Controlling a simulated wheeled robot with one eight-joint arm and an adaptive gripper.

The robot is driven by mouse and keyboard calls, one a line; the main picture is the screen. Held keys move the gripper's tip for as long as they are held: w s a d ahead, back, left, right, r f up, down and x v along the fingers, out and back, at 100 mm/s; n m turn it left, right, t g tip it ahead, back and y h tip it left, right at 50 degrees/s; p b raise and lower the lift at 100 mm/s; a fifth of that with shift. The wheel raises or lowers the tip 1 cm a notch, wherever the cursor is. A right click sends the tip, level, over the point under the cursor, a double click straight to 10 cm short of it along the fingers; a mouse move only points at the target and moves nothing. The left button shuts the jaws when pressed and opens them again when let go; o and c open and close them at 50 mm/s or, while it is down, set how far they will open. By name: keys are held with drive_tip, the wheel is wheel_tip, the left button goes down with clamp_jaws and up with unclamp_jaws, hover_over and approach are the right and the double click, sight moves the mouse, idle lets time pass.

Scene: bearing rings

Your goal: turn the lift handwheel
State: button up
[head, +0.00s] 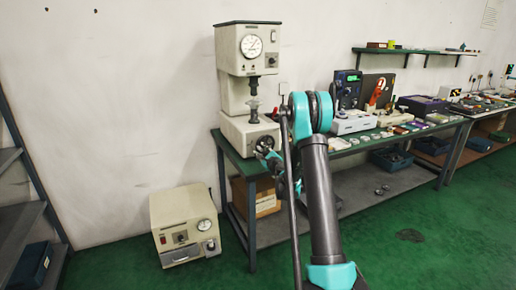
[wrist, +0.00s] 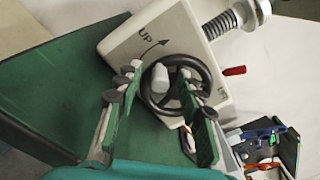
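The lift handwheel is a dark spoked ring on the lower front of the cream bench tester (head: 248,85). In the wrist view the handwheel (wrist: 206,68) faces me, with a pale grey knob (wrist: 159,84) at its left side. An arrow marked UP is printed beside it. My gripper (wrist: 160,76) is open, its two green-padded fingers apart. The left finger is at the wheel's left edge and the right finger overlaps the wheel; the knob shows between them. I cannot tell whether either finger touches. In the head view my gripper (head: 268,154) is at the tester's base, partly covering the wheel.
The tester stands on a green bench (head: 232,158). A threaded screw (wrist: 222,24) and a red lever (wrist: 234,71) are close to the wheel. Instruments and small parts fill the bench to the right. A cream box with a dial (head: 184,222) stands on the floor, left.

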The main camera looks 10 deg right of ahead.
drive_tip(key=shift+w+a, duration=0.1)
drive_tip(key=shift+w, duration=0.3)
clamp_jaws()
drive_tip(key=shift+f, duration=0.1)
drive_tip(key=n, duration=0.1)
drive_tip(key=f+n, duration=0.1)
drive_tip(key=n, duration=0.1)
drive_tip(key=f+n, duration=0.1)
drive_tip(key=n, duration=0.1)
drive_tip(key=shift+d, duration=0.2)
drive_tip(key=shift+w+d+f+n, duration=0.15)
drive_tip(key=shift+f+n, duration=0.1)
drive_tip(key=shift+n, duration=0.4)
drive_tip(key=shift+s+d+f+n, duration=0.1)
drive_tip(key=shift+d+f+n, duration=0.1)
drive_tip(key=shift+n, duration=0.5)
drive_tip(key=shift+w+d+f+n, duration=0.1)
drive_tip(key=shift+f+n, duration=0.15)
drive_tip(key=shift+n, duration=0.4)
